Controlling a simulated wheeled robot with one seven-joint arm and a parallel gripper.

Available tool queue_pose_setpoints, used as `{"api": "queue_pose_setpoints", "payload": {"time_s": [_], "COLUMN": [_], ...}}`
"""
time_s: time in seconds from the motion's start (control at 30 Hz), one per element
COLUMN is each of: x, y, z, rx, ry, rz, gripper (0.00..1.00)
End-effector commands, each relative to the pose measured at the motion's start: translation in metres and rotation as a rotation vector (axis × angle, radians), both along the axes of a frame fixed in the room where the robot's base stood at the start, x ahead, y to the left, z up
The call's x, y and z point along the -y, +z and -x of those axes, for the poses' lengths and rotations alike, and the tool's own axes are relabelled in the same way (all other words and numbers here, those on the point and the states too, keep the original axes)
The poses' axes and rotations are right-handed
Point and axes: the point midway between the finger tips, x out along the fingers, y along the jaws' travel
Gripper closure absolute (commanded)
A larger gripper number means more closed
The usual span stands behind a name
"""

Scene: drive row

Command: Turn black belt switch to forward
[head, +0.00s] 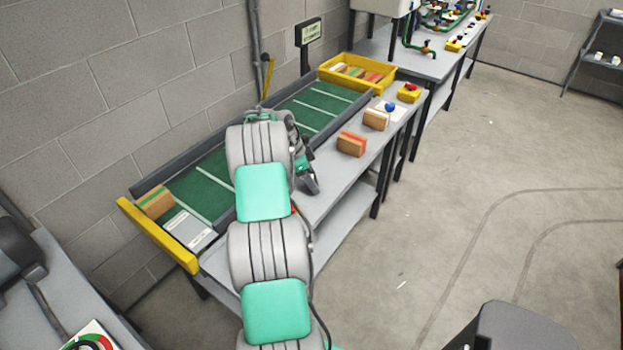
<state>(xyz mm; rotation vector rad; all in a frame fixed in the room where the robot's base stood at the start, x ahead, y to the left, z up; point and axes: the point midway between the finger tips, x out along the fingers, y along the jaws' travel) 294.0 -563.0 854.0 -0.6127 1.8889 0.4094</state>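The green belt (313,104) runs along the wall in a grey frame on a grey table (335,187). I cannot make out a black belt switch; my arm covers part of the belt and table front. A small red part (294,208) shows just beside my arm at the table edge. My gripper (309,183) is over the table on the near side of the belt, pointing down. It is dark and partly behind my arm, and its fingers are too small to tell open from shut.
A brown box (155,201) and a pale grey box (189,229) lie at the belt's near end, by a yellow end bar (158,236). Boxes (351,144) (376,120), a red button on a yellow base (409,93) and a yellow crate (388,84) stand farther right.

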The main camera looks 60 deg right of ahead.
Motion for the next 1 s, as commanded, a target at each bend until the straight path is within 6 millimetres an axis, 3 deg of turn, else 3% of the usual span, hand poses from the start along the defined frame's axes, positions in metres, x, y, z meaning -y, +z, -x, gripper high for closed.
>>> {"api": "queue_pose_setpoints", "payload": {"time_s": [0.57,1.0], "x": [-0.0002,-0.0005], "y": [0.0004,-0.0021], "z": [-0.0001,0.0003], "rx": [0.0,0.001], "ry": [0.001,0.091], "rz": [0.0,0.001], "gripper": [0.8,0.8]}}
